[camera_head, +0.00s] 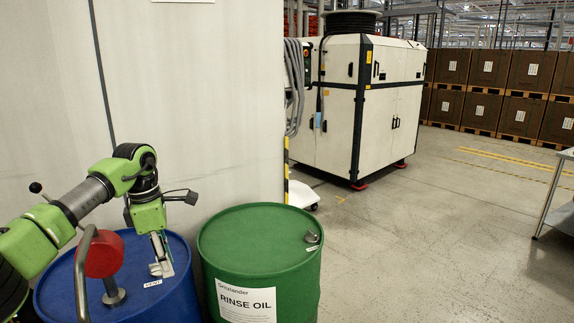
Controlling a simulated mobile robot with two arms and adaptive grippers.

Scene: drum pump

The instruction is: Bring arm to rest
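My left arm, green and grey, comes in from the left and bends down over the blue drum (185,300). My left gripper (162,262) points down at the drum's top, close to a small cap beside the "VENT" label (153,283). I cannot tell whether it touches the cap, or whether its fingers are open or shut. A red pump body (103,254) with a curved grey pipe (82,270) stands on the blue drum, left of the gripper. A rod with a black knob (35,187) shows behind my arm. My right gripper is not in view.
A green drum (258,240) labelled "RINSE OIL" stands right of the blue drum. A pale wall panel (200,100) is close behind my arm. A white machine cabinet (360,110) and stacked brown boxes (490,75) stand farther back. A table edge (562,185) is at right; the floor between is clear.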

